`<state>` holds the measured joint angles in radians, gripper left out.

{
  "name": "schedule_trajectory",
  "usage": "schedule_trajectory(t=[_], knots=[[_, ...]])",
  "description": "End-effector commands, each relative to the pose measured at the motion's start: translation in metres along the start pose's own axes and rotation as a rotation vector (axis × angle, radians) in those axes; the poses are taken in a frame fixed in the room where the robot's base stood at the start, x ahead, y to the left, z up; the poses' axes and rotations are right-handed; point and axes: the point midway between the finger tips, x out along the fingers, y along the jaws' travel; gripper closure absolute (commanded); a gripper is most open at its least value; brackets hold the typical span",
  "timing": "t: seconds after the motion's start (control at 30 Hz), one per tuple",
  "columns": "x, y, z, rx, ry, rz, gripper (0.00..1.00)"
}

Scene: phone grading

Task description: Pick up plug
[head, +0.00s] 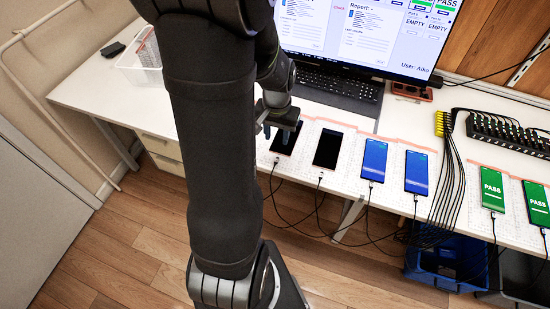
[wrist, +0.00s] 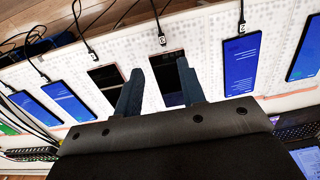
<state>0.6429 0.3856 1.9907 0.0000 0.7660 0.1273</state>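My gripper (head: 269,132) is over the leftmost visible phone in the head view. In the wrist view my gripper (wrist: 158,78) has its two dark blue fingers apart, with nothing between the tips. A black plug with a white numbered tag (wrist: 162,40) lies just beyond the fingertips, at the end of a dark-screened phone (wrist: 167,68). Similar plugs are at a second dark phone (wrist: 92,57) and a blue-screened phone (wrist: 243,27). In the head view, a plug (head: 320,177) shows below the second dark phone (head: 328,148). Which plug is meant cannot be told.
Phones lie in a row on the white table (head: 120,98), with blue (head: 374,160) and green PASS screens (head: 492,189) to the right. Black cables hang over the front edge. A monitor (head: 365,35), keyboard (head: 338,83), black hub (head: 510,133) and yellow connectors (head: 440,124) stand behind.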

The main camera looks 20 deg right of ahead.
Motion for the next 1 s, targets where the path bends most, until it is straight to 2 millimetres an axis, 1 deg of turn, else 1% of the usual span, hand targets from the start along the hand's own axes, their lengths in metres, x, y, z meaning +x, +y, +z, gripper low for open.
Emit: schedule_trajectory(t=[0.03, 0.1, 0.3, 0.4, 0.67, 0.9, 1.0], knots=[[0.01, 0.0, 0.001, 0.0, -0.005, 0.001, 0.63], [0.023, 0.0, 0.001, 0.0, -0.005, 0.001, 0.63], [0.052, 0.0, 0.0, -0.001, -0.003, 0.0, 0.63], [0.061, 0.0, 0.0, -0.001, -0.002, 0.0, 0.63], [0.075, -0.001, -0.001, -0.001, -0.001, 0.0, 0.63], [0.104, -0.002, -0.005, 0.0, -0.003, 0.0, 0.63], [0.113, -0.002, -0.005, 0.0, -0.002, 0.0, 0.63]])
